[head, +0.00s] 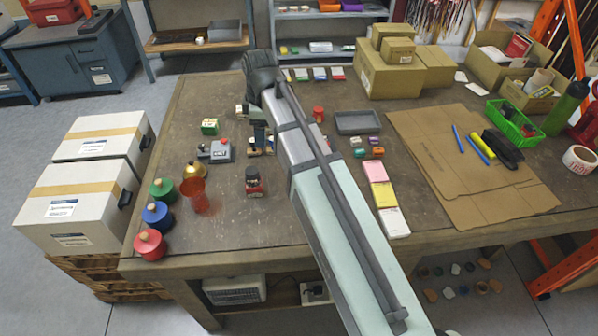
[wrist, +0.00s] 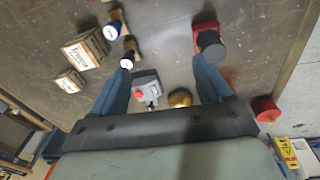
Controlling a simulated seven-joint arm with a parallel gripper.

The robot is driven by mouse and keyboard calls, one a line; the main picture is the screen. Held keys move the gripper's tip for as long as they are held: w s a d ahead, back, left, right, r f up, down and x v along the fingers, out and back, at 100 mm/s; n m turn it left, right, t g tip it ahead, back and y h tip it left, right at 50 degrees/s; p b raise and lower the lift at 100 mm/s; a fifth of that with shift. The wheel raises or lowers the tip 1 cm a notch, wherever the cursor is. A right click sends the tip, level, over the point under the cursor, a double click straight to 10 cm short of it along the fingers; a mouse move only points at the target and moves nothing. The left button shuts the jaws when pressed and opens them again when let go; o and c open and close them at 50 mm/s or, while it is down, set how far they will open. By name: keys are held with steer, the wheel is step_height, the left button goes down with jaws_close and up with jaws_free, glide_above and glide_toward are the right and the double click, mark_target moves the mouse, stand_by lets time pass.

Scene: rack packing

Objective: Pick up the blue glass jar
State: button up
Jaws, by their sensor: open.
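The blue glass jar (head: 157,216) stands upright near the table's left edge in the head view, with a wooden knob on its lid. It is between a green jar (head: 162,190) and a red jar (head: 149,246). My gripper (head: 258,142) is above the table, right of and farther back than the blue jar, and clearly apart from it. In the wrist view my gripper (wrist: 166,64) is open, its two blue fingers apart with nothing held. I cannot clearly identify the blue jar in the wrist view.
A translucent orange cup (head: 196,196) and a gold item (head: 194,170) stand right of the jars. Cardboard boxes (head: 400,75) fill the back right.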

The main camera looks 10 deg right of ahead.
steer(key=s+d+m+g, duration=0.1)
steer(key=s+d, duration=0.1)
steer(key=d, duration=0.8)
steer(key=shift+h, duration=0.4)
steer(key=f, duration=0.8)
steer(key=shift+s+d+f, duration=0.1)
steer(key=shift+s+f, duration=0.05)
steer(key=shift+s, duration=0.05)
steer(key=shift+s+d+f, duration=0.1)
steer(key=shift+s+f, duration=0.15)
steer(key=shift+f, duration=0.75)
steer(key=shift+s+d+f, duration=0.1)
steer(key=shift+s+f, duration=0.1)
steer(key=shift+f, duration=1.45)
steer(key=shift+a, duration=0.1)
steer(key=c, duration=1.2)
